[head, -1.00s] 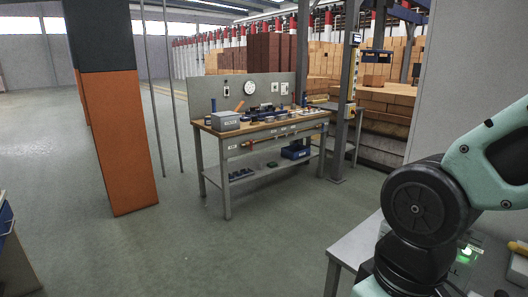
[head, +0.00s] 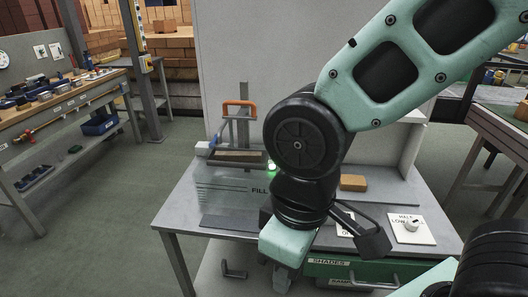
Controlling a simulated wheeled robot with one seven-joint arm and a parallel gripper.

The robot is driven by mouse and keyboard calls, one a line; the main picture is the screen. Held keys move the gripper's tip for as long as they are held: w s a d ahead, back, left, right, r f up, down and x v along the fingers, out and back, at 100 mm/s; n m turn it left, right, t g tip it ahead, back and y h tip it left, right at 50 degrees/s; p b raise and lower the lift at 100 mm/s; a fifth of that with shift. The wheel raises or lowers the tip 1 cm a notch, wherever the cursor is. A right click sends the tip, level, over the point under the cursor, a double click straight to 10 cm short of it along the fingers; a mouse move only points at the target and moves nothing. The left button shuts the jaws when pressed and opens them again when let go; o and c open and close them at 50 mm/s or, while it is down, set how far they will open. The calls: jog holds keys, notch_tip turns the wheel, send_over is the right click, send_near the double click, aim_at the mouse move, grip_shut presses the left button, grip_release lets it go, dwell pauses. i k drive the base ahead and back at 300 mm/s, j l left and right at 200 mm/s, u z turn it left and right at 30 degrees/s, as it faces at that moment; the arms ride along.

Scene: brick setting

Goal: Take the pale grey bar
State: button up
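A greyish bar (head: 240,157) lies level in the bench device under an orange-handled part, left of my arm. Its tone is more brown-grey than pale, so I cannot tell if it is the bar named. No other clear pale grey bar shows. My arm crosses the bench in front and hides part of it. A black part at my arm's end, perhaps a finger of my gripper (head: 372,242), hangs over the bench front. It is apart from the greyish bar. Its fingertips are not clear, and I see nothing held.
A green drawer (head: 400,268) is below. A tall grey panel (head: 250,55) stands behind. Open floor lies left, before another workbench (head: 60,103).

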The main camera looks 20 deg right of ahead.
aim_at(227, 156)
jog(key=i+j+z, duration=0.1)
jog(key=j, duration=0.25)
jog(key=i+j, duration=0.25)
jog(key=j, duration=0.15)
jog(key=i+j+z, duration=0.15)
jog(key=j, duration=0.2)
jog(key=i+j, duration=0.2)
jog(key=j, duration=0.2)
jog(key=i+j+z, duration=0.15)
jog(key=j, duration=0.25)
jog(key=i+j+z, duration=0.1)
jog(key=j, duration=0.3)
jog(key=i+j, duration=0.15)
jog(key=j, duration=0.3)
jog(key=z, duration=0.05)
